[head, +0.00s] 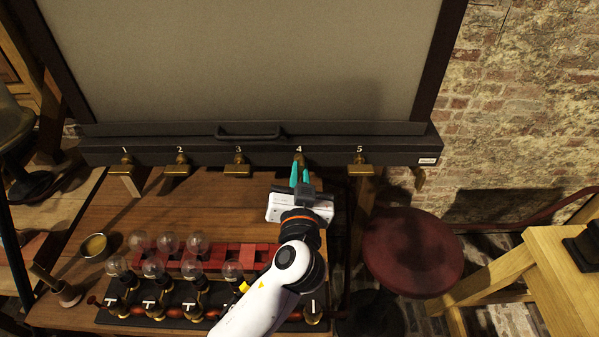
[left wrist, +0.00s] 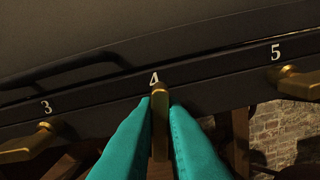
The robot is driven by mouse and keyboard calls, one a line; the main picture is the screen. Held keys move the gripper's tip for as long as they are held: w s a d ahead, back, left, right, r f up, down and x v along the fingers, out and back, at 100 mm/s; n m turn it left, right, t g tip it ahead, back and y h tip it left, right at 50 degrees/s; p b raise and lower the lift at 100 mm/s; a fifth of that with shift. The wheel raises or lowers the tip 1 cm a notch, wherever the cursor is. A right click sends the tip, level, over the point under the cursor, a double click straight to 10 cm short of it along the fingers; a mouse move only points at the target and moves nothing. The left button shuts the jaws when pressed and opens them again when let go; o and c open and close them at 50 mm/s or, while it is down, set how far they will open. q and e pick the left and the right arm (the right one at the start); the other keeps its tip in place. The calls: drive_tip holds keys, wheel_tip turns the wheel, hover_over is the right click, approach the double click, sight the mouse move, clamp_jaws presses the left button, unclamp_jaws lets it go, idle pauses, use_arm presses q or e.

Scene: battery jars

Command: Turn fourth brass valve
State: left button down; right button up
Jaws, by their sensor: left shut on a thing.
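The fourth brass valve (head: 300,158) sits under the number 4 on the dark rail below the large grey panel. In the left wrist view its handle (left wrist: 160,128) points along my view, between the two teal fingers. My left gripper (head: 300,173) is shut on this handle, and the fingers cover part of it in the head view. The other valves, such as the third (head: 238,168) and the fifth (head: 360,168), show wide crosswise handles. They also show in the left wrist view, the third (left wrist: 28,143) at left and the fifth (left wrist: 296,82) at right. My right gripper is not in view.
A wooden table (head: 140,210) under the rail carries glass bulbs (head: 168,242), a red rack (head: 262,254) and a small bowl (head: 95,246). A round red stool (head: 412,250) stands to the right of my left arm. A brick wall is at the right.

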use_arm(q)
drive_tip(key=m, duration=0.3)
drive_tip(key=shift+d+r+m+p, duration=0.1)
drive_tip(key=shift+m+p, duration=0.2)
drive_tip(key=shift+p, duration=0.1)
drive_tip(key=m+p, duration=0.1)
drive_tip(key=m, duration=0.2)
drive_tip(key=shift+m, duration=0.3)
drive_tip(key=shift+d+f+m+p, duration=0.15)
drive_tip(key=shift+m+p, duration=0.8)
drive_tip(key=shift+m, duration=1.05)
drive_tip(key=shift+a+f+m+p, duration=0.15)
drive_tip(key=shift+m+p, duration=0.8)
drive_tip(key=shift+m, duration=1.05)
drive_tip(key=shift+d, duration=0.1)
drive_tip(key=c, duration=1.5)
unclamp_jaws()
drive_tip(key=shift+s, duration=0.1)
